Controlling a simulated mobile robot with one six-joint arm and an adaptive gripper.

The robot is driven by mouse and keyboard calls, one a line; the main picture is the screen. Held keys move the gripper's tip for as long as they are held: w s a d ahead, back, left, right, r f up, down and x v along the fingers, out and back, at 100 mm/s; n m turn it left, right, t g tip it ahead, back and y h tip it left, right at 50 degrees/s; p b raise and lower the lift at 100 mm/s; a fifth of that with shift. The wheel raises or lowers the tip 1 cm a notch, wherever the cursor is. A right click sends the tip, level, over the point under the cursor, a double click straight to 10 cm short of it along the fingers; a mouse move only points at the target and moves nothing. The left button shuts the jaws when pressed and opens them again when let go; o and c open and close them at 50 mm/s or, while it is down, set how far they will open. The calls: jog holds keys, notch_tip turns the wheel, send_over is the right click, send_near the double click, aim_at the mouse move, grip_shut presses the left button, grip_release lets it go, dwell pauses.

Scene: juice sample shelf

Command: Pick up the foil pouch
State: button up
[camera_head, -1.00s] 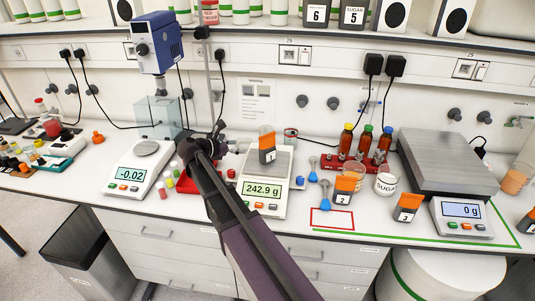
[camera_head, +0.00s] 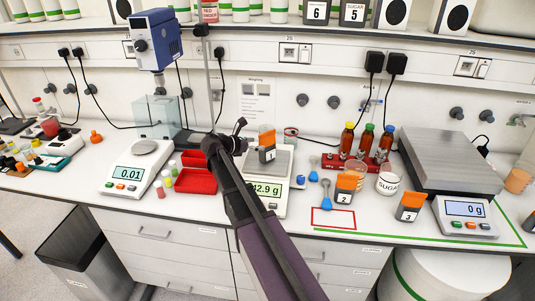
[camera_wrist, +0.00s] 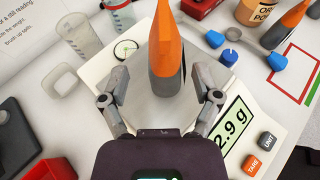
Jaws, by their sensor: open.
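A foil pouch with an orange top and grey lower part, marked 1 (camera_head: 267,153), stands upright on the pan of the middle balance (camera_head: 283,160). In the wrist view the pouch (camera_wrist: 166,48) is seen from above, narrow, over the round-looking pale pan. My gripper (camera_wrist: 162,92) is open, with one finger on each side of the pouch's near end. Whether a finger touches it I cannot tell. In the head view my gripper (camera_head: 240,138) is just left of the pouch, and my arm covers part of the balance display.
Orange-topped pouches marked 2 (camera_head: 345,187) and 3 (camera_head: 409,206) stand to the right. A sugar jar (camera_head: 388,182), blue scoops (camera_head: 326,193) and a red rack of bottles (camera_head: 355,165) are close by. A red tray (camera_head: 196,181) lies left of my arm.

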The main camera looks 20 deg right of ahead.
aim_at(267, 144)
dwell(0.3)
jog(key=shift+s+b+x, duration=0.2)
jog(key=shift+b+x, duration=0.65)
jog(key=shift+x, duration=1.8)
grip_shut()
